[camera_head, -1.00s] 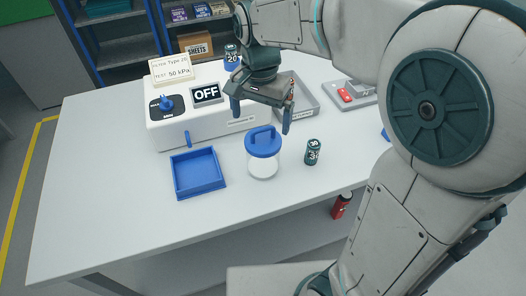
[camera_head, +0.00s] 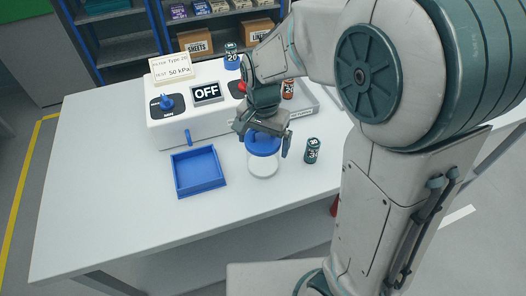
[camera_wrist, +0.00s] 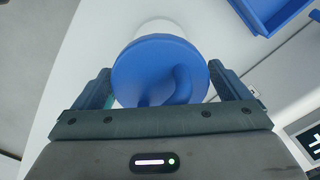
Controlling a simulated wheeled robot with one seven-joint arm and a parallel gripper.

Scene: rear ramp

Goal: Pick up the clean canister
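The clean canister (camera_head: 263,164) stands upright on the white table, a pale, clear-looking body under a round blue lid with a handle. Its blue lid (camera_wrist: 160,62) fills the middle of the wrist view. My gripper (camera_head: 264,145) is directly above the canister, pointing down. In the wrist view my gripper (camera_wrist: 160,75) is open, with one finger on each side of the lid. I cannot tell whether the fingers touch it. My gripper hides part of the lid and handle in the head view.
A dark canister labelled 35 (camera_head: 312,151) stands close to the right. A blue square tray (camera_head: 198,188) lies to the left. A white test unit with an OFF display (camera_head: 207,93) stands behind. The front left of the table is clear.

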